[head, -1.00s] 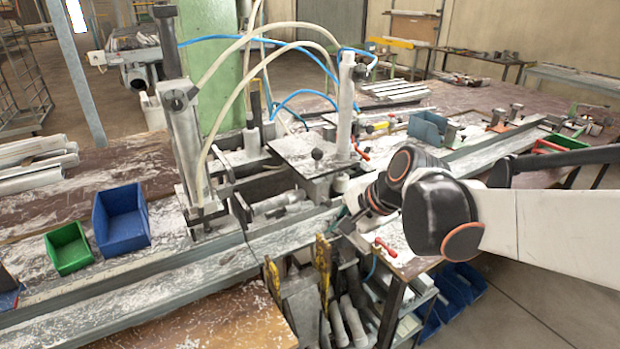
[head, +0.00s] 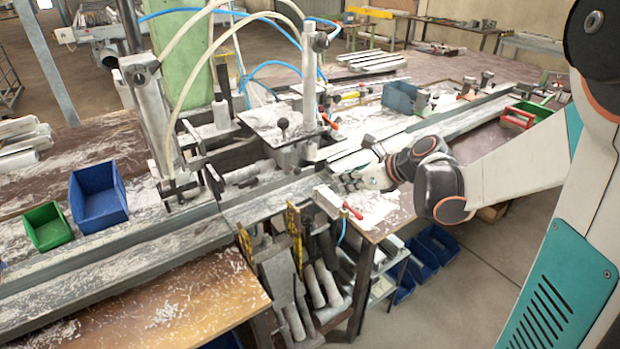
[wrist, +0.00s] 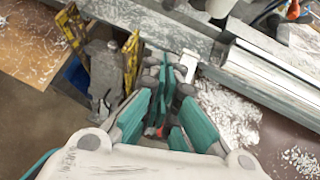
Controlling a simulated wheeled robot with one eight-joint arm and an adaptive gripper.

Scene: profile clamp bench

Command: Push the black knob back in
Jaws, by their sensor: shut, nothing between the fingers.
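A black ball knob (head: 283,124) stands upright on a short stem at the dusty metal plate of the clamp bench in the head view. Another dark round knob (head: 138,78) sits on the left clamp post, and a third (head: 320,42) is near the top of the right post. I cannot tell which one the task names. My gripper (head: 345,183) is to the right of and nearer than the ball knob, apart from it, low over the bench's front edge. In the wrist view its teal fingers (wrist: 166,80) are shut and empty. Some small parts behind the fingers are hidden.
A white block (head: 328,200) and a red-handled part (head: 352,210) lie close by my gripper. Long metal rails (head: 160,245) cross the bench. Blue (head: 98,200) and green (head: 48,228) bins stand left. Pale hoses arch over the clamps. Yellow-handled tools (head: 294,235) hang in front.

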